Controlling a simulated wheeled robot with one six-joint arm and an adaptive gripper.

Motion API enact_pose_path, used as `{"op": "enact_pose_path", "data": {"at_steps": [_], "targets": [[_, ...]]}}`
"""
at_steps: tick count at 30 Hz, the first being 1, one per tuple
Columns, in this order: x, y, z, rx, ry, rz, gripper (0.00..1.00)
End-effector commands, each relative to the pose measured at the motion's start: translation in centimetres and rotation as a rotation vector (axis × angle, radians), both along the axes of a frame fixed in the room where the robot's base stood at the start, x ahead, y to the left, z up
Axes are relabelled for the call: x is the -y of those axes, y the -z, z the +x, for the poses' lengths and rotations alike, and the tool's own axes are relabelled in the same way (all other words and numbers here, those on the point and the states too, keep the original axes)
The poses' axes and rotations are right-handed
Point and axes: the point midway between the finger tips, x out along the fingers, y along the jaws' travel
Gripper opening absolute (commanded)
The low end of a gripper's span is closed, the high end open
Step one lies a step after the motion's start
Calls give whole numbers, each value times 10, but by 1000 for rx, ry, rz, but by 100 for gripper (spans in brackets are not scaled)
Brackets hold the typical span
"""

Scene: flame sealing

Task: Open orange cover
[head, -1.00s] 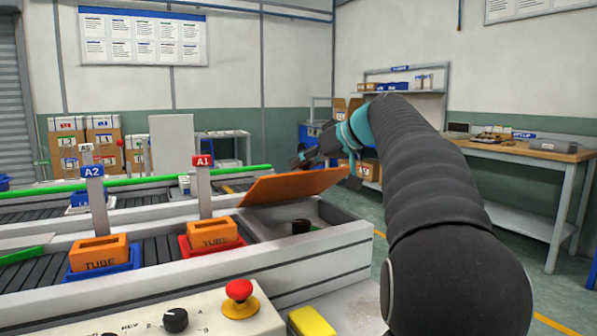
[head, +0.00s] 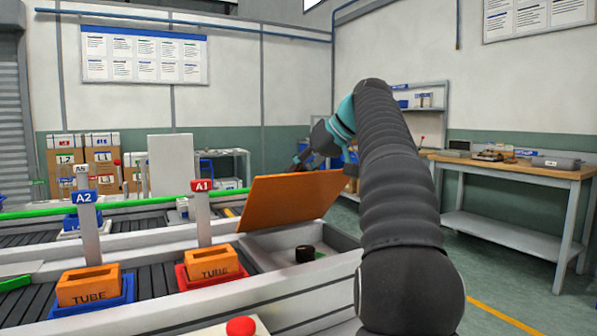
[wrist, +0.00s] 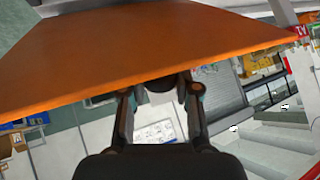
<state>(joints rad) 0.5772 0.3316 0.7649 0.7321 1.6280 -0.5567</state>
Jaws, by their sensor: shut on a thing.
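The orange cover (head: 290,208) is tilted up steeply above a grey open box (head: 345,243) at the right end of the conveyor. Inside the box is a small dark round piece (head: 305,254). My gripper (head: 303,163) is at the cover's raised upper edge, partly hidden behind it. In the wrist view the cover (wrist: 150,55) spans the top, and my gripper's fingers (wrist: 160,92) meet its edge around a dark piece there. The gripper is shut; the exact contact is partly hidden under the cover.
Two orange TUBE blocks sit in a blue tray (head: 128,300) and a red tray (head: 181,277) left of the box. A1 (head: 202,186) and A2 (head: 84,197) signposts stand behind them. A red button (head: 241,327) is at the front. A workbench (head: 515,168) stands at right.

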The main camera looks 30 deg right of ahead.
Motion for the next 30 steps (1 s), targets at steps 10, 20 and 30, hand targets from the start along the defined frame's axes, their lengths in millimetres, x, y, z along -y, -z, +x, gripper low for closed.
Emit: {"op": "enact_pose_path", "data": {"at_steps": [10, 20, 30], "targets": [[0, 1, 0, 0, -1, 1, 49], [0, 0, 0, 0, -1, 1, 58], [15, -24, -20, 2, 1, -1, 58]]}}
